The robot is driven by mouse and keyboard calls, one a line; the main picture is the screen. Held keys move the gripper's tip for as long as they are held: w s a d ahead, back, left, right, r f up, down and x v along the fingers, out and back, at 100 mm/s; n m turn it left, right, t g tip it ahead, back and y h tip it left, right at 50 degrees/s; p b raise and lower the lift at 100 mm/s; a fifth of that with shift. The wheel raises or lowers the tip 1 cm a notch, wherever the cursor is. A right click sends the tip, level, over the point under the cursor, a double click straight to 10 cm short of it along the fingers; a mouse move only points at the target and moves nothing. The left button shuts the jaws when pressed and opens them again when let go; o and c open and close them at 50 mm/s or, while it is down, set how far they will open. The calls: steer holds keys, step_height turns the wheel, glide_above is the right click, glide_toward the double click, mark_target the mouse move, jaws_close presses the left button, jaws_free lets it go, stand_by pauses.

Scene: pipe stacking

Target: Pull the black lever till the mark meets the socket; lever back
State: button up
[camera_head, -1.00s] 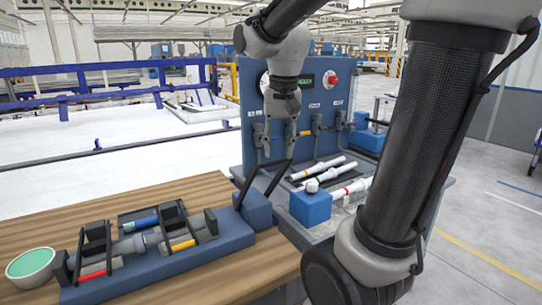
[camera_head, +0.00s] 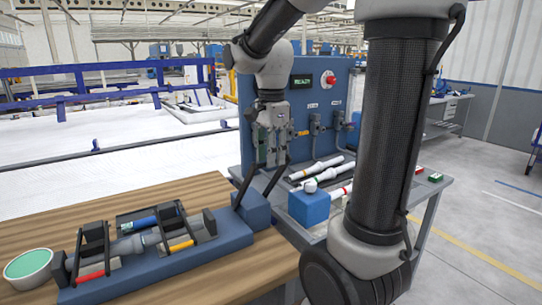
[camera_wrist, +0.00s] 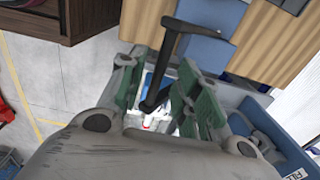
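A blue fixture (camera_head: 150,265) on the wooden table holds a grey pipe (camera_head: 128,246) with fittings lying along it. Red (camera_head: 90,278), blue (camera_head: 144,224) and yellow (camera_head: 181,247) marks show on or beside it. The black lever (camera_head: 243,188) rises from the fixture's right end as two dark bars, tilted to the right. My gripper (camera_head: 272,158) points down at the lever's upper end. In the wrist view, the lever (camera_wrist: 168,62) runs between the fingers of my gripper (camera_wrist: 160,95), with some gap visible beside it. Contact is hard to tell.
A blue panel (camera_head: 313,90) with a display and a red button stands behind. White pipes (camera_head: 318,168) and a blue block (camera_head: 309,206) lie on the grey bench to the right. A green-filled bowl (camera_head: 28,264) stands at the table's left. The table front is clear.

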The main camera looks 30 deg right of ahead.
steer(key=shift+f, duration=0.3)
jaws_close()
steer(key=shift+w, duration=0.1)
